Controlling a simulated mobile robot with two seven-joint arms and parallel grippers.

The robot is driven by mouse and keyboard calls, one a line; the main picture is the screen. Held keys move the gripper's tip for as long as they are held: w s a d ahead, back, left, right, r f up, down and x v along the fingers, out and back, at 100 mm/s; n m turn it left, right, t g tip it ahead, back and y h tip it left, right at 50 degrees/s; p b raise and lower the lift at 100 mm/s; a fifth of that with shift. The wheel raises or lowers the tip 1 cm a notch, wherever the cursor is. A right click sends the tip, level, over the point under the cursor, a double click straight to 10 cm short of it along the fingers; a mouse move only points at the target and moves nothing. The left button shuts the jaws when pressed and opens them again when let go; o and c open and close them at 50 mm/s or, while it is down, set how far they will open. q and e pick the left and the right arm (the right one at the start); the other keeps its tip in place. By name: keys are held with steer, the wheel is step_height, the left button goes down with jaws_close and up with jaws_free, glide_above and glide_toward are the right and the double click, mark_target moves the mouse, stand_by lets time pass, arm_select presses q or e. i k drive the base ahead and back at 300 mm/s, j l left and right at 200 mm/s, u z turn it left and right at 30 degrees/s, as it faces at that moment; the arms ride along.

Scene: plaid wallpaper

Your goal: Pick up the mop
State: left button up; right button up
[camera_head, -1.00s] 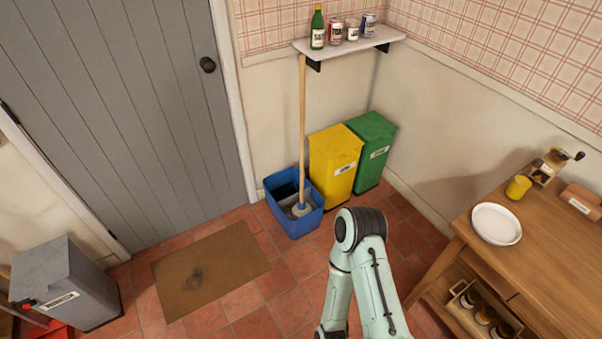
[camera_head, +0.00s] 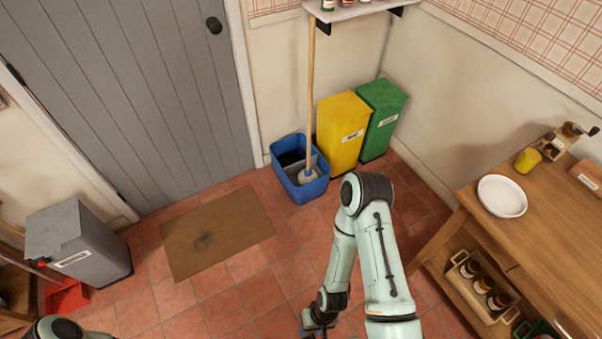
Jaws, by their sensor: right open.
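The mop (camera_head: 310,100) stands nearly upright, its long wooden handle reaching up to the wall shelf. Its pale head sits in a blue bucket (camera_head: 302,191) on the floor, and part of the head is hidden by the bucket wall. My right gripper (camera_head: 316,331) is low at the bottom edge, partly cut off by the frame. It is open, well in front of the bucket and apart from the mop. Of my left arm only a link shows at the bottom left; its gripper is out of view.
Yellow (camera_head: 342,132) and green (camera_head: 382,118) bins stand right of the bucket. A wooden table (camera_head: 540,230) with a plate (camera_head: 502,196) is at the right. A grey bin (camera_head: 78,243) stands at the left. A flat brown mat (camera_head: 217,232) lies on otherwise clear tiles before the door (camera_head: 125,90).

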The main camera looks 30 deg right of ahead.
mark_target(307, 174)
steer(key=i+z, duration=0.1)
steer(key=z, duration=0.3)
steer(key=i+z, duration=0.1)
steer(key=z, duration=0.3)
